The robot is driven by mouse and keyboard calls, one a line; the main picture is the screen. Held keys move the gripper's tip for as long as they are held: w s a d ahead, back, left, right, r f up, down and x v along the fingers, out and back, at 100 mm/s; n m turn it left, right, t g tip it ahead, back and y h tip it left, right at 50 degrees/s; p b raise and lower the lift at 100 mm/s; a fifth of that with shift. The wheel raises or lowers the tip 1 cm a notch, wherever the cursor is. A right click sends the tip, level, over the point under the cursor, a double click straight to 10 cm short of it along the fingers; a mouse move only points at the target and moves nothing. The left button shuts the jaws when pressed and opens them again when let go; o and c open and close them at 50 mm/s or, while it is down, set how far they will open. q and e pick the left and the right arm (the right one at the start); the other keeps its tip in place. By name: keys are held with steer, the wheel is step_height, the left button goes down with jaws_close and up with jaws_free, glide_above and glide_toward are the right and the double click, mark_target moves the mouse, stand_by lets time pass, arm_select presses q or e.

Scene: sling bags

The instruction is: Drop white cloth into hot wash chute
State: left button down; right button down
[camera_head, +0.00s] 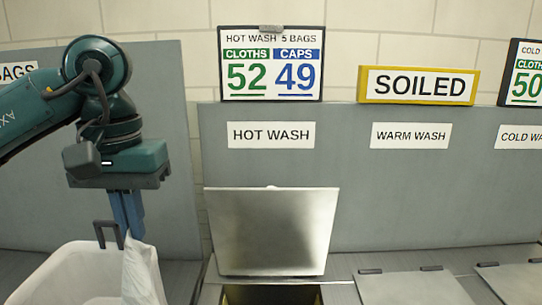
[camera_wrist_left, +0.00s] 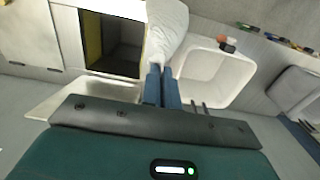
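My left gripper (camera_head: 134,232) points down at the left and is shut on the top of a white cloth (camera_head: 143,272), which hangs below it. In the left wrist view the fingers (camera_wrist_left: 162,82) are close together, with the cloth (camera_wrist_left: 166,32) between the chute opening and a white bin. The hot wash chute's metal lid (camera_head: 272,232) stands raised under the HOT WASH label (camera_head: 271,134). Its dark opening (camera_head: 270,295) shows at the bottom edge, to the right of the cloth; it also shows in the left wrist view (camera_wrist_left: 113,52). My right gripper is not in view.
The warm wash lid (camera_head: 410,289) is closed at the right. A SOILED sign (camera_head: 418,85) stands on the back panel.

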arm_select(q)
steer(key=w+d+r, duration=0.2)
steer(key=w+d, duration=1.3)
steer(key=d, duration=0.3)
steer(key=shift+w+d+r, duration=0.15)
steer(key=shift+w+r, duration=0.1)
steer(key=shift+r, duration=0.15)
